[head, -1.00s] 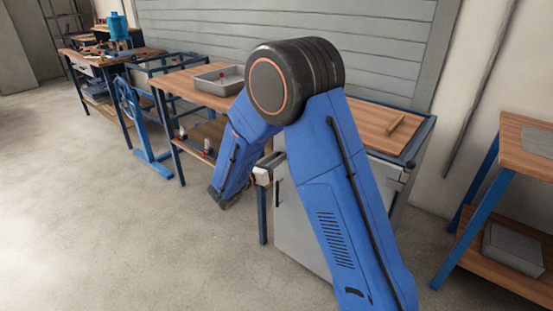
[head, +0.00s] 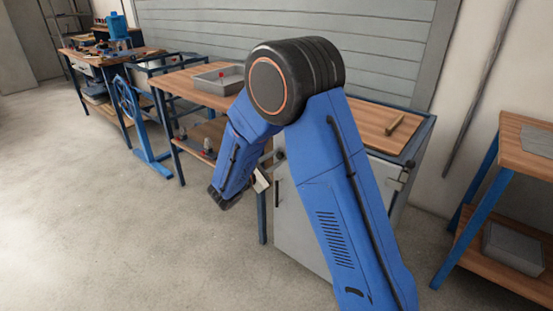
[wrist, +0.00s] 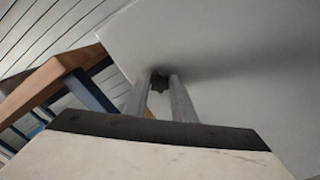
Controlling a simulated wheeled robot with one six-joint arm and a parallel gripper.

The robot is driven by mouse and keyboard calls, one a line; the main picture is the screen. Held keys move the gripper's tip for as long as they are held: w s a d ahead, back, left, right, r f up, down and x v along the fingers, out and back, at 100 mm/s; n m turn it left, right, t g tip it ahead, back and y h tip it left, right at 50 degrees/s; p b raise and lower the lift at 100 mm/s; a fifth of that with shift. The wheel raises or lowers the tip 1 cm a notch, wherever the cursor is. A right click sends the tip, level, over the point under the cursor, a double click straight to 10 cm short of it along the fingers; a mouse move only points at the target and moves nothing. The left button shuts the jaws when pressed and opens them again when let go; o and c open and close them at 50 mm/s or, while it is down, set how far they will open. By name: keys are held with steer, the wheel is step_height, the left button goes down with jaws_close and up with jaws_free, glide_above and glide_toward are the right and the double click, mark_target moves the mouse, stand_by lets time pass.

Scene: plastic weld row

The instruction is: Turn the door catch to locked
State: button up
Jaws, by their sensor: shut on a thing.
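The door catch shows in the wrist view as a small dark lobed knob (wrist: 159,82) on a plain grey cabinet door (wrist: 230,60). My gripper (wrist: 161,88) is shut on this knob, one pale finger on each side, close to the door face. In the head view the grey door (head: 310,225) stands below the right end of the bench, with an upright dark handle (head: 279,193) near its left edge. My gripper's pale body (head: 261,181) shows tilted beside that edge, partly behind my arm. The catch's markings cannot be seen.
The wooden bench (head: 385,122) above the door carries a small wooden bar (head: 395,124) and a grey tray (head: 220,79). A blue handwheel stand (head: 130,105) is further left. A side table (head: 525,155) stands right. The floor (head: 100,230) at left is clear.

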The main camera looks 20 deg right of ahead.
steer(key=m, duration=0.3)
steer(key=shift+m, duration=0.4)
steer(key=shift+f+m, duration=0.1)
steer(key=shift+m, duration=1.6)
steer(key=o, duration=1.1)
steer(key=shift+c, duration=0.2)
steer(key=shift+s, duration=0.1)
steer(key=v, duration=1.7)
steer(key=shift+a, duration=0.1)
